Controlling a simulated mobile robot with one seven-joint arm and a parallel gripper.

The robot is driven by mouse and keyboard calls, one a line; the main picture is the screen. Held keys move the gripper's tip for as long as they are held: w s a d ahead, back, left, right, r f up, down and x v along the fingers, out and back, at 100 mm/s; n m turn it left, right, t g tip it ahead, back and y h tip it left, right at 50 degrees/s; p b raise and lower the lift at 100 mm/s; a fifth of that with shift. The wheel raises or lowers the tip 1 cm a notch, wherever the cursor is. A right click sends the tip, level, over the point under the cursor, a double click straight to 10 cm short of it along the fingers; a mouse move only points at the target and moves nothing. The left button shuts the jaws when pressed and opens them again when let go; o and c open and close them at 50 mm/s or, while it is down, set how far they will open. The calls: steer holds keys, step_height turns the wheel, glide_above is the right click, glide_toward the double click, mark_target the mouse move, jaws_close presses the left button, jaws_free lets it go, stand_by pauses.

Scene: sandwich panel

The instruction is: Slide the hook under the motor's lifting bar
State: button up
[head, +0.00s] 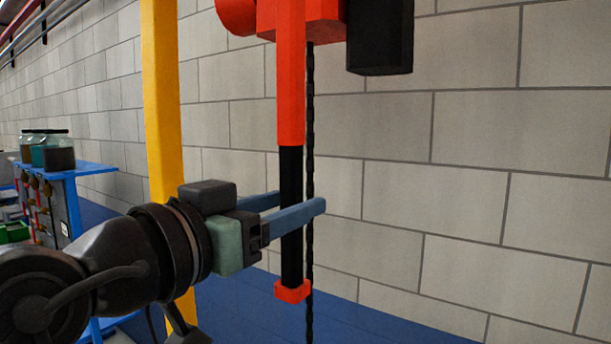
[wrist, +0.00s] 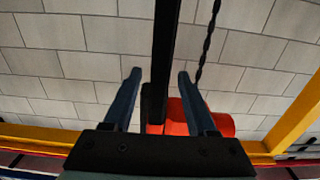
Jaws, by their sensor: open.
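My gripper (head: 301,200) is open, with its two blue fingers reaching right in the head view. A black upright bar (head: 291,175) hangs from the red-orange hoist part (head: 291,80) and ends in a small red block (head: 292,291). The bar passes between my fingers. In the wrist view the black bar (wrist: 166,40) also runs between the open fingers (wrist: 159,75), with gaps beside it. A dark chain (head: 310,120) hangs just right of the bar; in the wrist view it passes beside the right finger. I cannot make out the hook, the motor or its lifting bar.
A yellow post (head: 163,100) stands behind my gripper. A black box (head: 380,38) hangs on the hoist's right. A blue bench (head: 75,185) with jars (head: 58,152) stands far left. A pale block wall (head: 480,150) lies behind; the space right of the chain is clear.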

steer(key=p+x, duration=0.1)
steer(key=x, duration=0.3)
steer(key=shift+w, duration=0.15)
steer(key=shift+c, duration=0.3)
jaws_close()
stand_by(1.0)
